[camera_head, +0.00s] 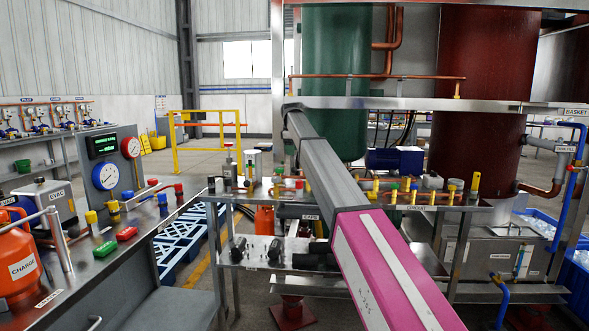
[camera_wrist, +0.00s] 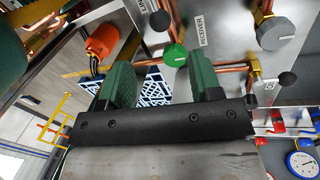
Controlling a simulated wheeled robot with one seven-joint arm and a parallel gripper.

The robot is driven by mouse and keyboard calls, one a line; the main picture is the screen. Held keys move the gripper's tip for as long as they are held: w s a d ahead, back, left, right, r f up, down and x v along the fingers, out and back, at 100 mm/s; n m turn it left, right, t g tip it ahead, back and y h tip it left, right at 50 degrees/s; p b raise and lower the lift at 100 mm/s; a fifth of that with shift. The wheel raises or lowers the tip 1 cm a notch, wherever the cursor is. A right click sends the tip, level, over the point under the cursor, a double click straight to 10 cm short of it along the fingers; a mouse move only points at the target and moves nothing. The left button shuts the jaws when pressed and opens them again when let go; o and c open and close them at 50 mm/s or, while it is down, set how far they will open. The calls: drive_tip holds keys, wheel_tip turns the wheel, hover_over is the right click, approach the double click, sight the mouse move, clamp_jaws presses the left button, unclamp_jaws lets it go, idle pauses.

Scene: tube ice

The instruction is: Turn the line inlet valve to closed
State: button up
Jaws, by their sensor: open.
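My gripper (camera_wrist: 163,75) shows in the wrist view with two green fingers held apart and nothing between them. Just beyond the fingertips is a round green knob (camera_wrist: 174,55) on copper pipework, beside a plate marked RECOVER (camera_wrist: 201,34). It is apart from the fingers in the picture. A grey round knob (camera_wrist: 274,34) and black ball ends (camera_wrist: 160,20) are on the same metal panel. I cannot tell which fitting is the line inlet valve; its label is not clearly readable. In the head view my arm reaches away over the bench, and I cannot make out the fingers.
In the head view a steel bench (camera_head: 128,228) with gauges and coloured valves stands at the left. A pipe bench (camera_head: 460,214) with yellow-handled valves stands at the right. A blue pallet (camera_head: 183,240) lies between them. An orange cylinder (camera_wrist: 102,40) shows in the wrist view.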

sight(294, 168)
drive_tip(key=f, duration=0.3)
drive_tip(key=w+f, duration=0.1)
drive_tip(key=f, duration=0.6)
drive_tip(key=shift+w+d, duration=0.25)
drive_tip(key=shift+w, duration=0.15)
clamp_jaws()
